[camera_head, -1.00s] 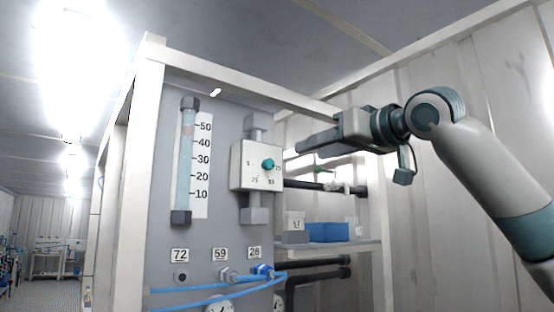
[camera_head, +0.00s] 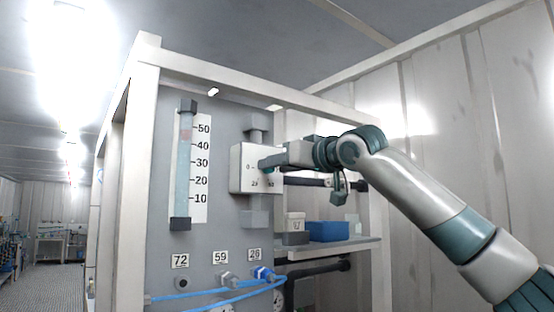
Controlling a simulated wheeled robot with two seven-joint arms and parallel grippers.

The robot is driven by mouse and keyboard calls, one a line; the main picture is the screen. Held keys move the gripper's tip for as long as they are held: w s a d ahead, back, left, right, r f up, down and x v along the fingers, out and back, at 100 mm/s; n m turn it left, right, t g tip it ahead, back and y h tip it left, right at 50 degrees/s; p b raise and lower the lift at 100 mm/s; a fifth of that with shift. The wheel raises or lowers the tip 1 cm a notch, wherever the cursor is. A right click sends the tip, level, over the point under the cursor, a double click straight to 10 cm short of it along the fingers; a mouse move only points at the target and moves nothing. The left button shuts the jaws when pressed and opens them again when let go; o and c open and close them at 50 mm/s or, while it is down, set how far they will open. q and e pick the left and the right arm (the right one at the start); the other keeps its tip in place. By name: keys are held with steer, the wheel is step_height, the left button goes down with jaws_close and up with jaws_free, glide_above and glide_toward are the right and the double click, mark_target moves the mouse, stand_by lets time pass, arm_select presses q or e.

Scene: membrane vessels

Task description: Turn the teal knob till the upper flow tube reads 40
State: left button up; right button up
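The upper flow tube (camera_head: 184,185) stands upright on the grey panel beside a white scale (camera_head: 201,165) marked 10 to 50. A faint reddish float (camera_head: 185,133) shows inside it, a little below the 50 mark and above 40. The teal knob (camera_head: 265,165) is on the front of a white valve box (camera_head: 243,180) to the right of the tube. My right gripper (camera_head: 272,160) comes in from the right with its fingertips at the knob and hides most of it. I cannot tell whether the fingers are closed on it. My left gripper is not in view.
A shelf (camera_head: 345,246) right of the panel carries a blue bin (camera_head: 328,231) and a grey box (camera_head: 295,238). Blue hoses (camera_head: 205,289) and number labels lie below the tube. A white frame post (camera_head: 133,185) stands at the left.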

steer(key=shift+w+a, duration=0.15)
steer(key=shift+w, duration=0.15)
jaws_close()
steer(key=c, duration=1.1)
jaws_free()
steer(key=shift+o, duration=0.2)
steer(key=m, duration=0.2)
steer(key=shift+m+b, duration=0.3)
steer(key=shift+m, duration=0.1)
